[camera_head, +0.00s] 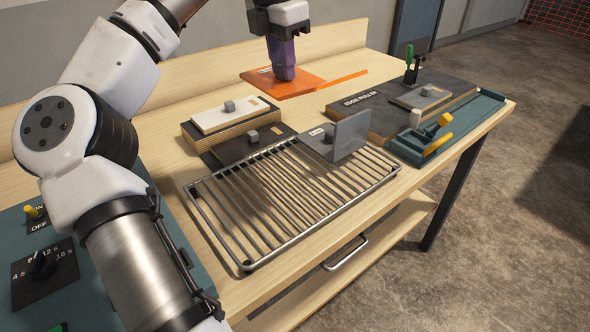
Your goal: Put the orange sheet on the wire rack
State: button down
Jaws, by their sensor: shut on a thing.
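The orange sheet (304,81), with a small white label, is at the back of the bench, directly under my gripper (284,74). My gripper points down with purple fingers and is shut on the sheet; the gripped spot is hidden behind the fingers. I cannot tell whether the sheet touches the bench top. A thin orange strip (343,79) shows at its right side. The wire rack (247,264) lies at the front of the bench, nearer than my gripper. A grey bent sheet (350,134) with an upright flange sits on its far right part.
A white sheet (214,117) with a knob lies on a wooden block, beside a dark sheet (225,153). The edge roller board (359,108) and a teal tool (465,123) are at right. A teal console (62,306) is at left. The rack's left and middle are clear.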

aim_at(287, 164)
notch_tip(287, 164, down, 20)
jog(key=shift+r+p, duration=0.15)
jog(key=shift+p, duration=0.5)
jog(key=c, duration=1.3)
grip_release()
jog(key=shift+o, duration=0.2)
notch_tip(287, 164, up, 12)
jog(key=a+b, duration=0.1)
jog(key=shift+s, duration=0.4)
jog(key=shift+r, duration=0.1)
